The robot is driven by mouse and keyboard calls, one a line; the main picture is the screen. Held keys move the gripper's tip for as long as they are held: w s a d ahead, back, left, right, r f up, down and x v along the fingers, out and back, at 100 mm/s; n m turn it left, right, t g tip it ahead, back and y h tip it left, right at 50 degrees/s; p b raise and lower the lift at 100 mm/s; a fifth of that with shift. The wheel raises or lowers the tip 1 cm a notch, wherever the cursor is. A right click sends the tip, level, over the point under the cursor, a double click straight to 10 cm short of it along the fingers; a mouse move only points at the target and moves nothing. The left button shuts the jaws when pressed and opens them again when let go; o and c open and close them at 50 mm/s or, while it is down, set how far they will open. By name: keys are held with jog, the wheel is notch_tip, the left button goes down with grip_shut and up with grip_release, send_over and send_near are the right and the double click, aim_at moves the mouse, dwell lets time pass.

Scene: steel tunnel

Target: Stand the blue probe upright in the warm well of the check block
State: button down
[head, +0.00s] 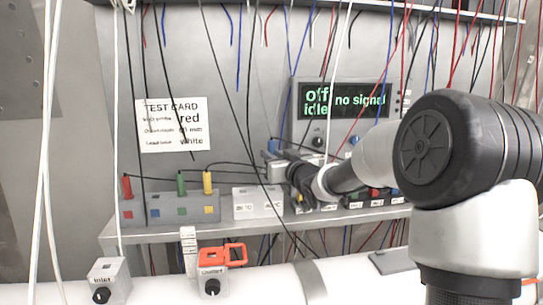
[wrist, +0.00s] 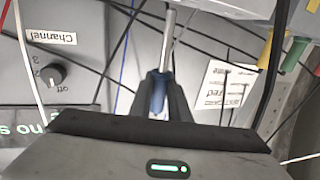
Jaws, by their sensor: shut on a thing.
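My gripper (head: 277,165) is shut on the blue probe (wrist: 158,93), in front of the back wall. In the wrist view the blue handle sits between the fingertips (wrist: 160,100) and a thin metal shaft extends from it toward the top edge. In the head view only a bit of the blue handle (head: 272,146) shows. A pale block (head: 258,192) with two small labels stands on the shelf below my gripper; it looks like the check block. The labels are too small to read surely, and I cannot see its wells clearly.
A grey rack (head: 130,210) holds red, green and yellow probes left of the pale block. A meter (head: 340,112) reads "off idle" and "no signal". A test card (head: 172,125) is on the wall. Cables hang across the space. More coloured items sit right, partly behind my arm.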

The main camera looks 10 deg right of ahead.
jog(key=shift+f+b, duration=3.5)
jog(key=shift+f, duration=0.65)
jog(key=c, duration=1.6)
grip_release()
jog(key=shift+s, duration=0.1)
jog(key=v, duration=1.7)
jog(key=shift+s+d, duration=0.1)
jog(key=shift+s, duration=0.05)
